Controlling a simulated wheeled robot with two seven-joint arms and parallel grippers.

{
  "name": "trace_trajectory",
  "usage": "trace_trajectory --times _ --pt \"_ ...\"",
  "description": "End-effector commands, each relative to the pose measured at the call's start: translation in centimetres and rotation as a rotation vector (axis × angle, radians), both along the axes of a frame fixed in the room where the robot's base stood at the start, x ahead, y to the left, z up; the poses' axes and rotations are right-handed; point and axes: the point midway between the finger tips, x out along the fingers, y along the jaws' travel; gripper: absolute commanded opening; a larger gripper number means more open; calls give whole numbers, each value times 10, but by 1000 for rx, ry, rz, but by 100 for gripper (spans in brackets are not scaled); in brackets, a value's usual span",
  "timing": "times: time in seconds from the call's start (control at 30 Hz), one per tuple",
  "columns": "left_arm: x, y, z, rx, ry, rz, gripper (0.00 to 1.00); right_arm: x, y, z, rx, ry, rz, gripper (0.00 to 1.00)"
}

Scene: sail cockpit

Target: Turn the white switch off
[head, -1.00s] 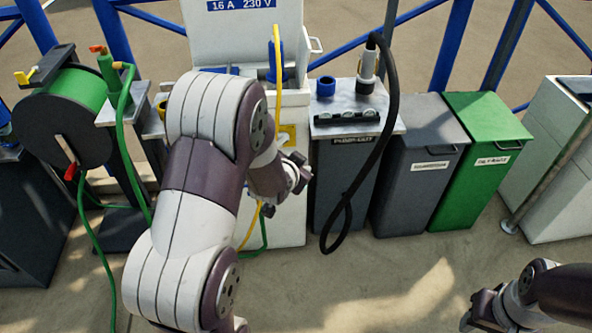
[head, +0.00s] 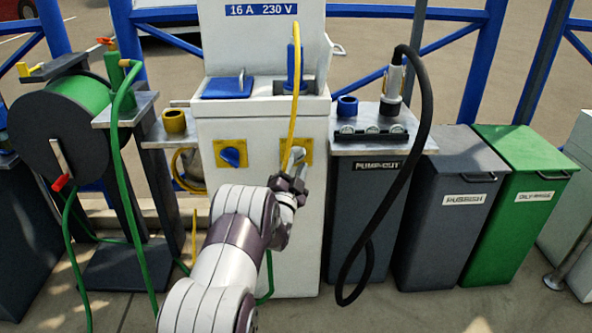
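The white service pedestal (head: 262,118) stands in the middle of the head view, with two yellow switch plates on its front. The left plate carries a blue rotary switch (head: 231,156). The right plate (head: 305,147) carries a pale switch (head: 297,158), which looks like the white one; its angle is hard to read. My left gripper (head: 292,178) is right at the lower edge of this plate and partly covers the switch. I cannot tell whether it touches the switch, and its fingers are too small and dark to judge. My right gripper is out of view.
A yellow cable (head: 294,90) hangs from a blue plug down past the right plate, close to my gripper. A green hose reel (head: 62,120) stands at left. The pump-out cabinet (head: 355,215) with a black hose and grey and green bins stand at right.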

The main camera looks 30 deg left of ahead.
Motion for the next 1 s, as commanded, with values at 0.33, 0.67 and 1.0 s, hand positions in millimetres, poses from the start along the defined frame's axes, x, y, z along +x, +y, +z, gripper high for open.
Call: trace_trajectory --times 0.33,0.67,1.0 --pt "11 3 4 -1 1 -1 38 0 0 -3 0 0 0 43" --pt "11 3 3 -2 0 -1 0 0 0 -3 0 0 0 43" --pt "11 2 0 -84 -49 -1 0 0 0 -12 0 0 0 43"
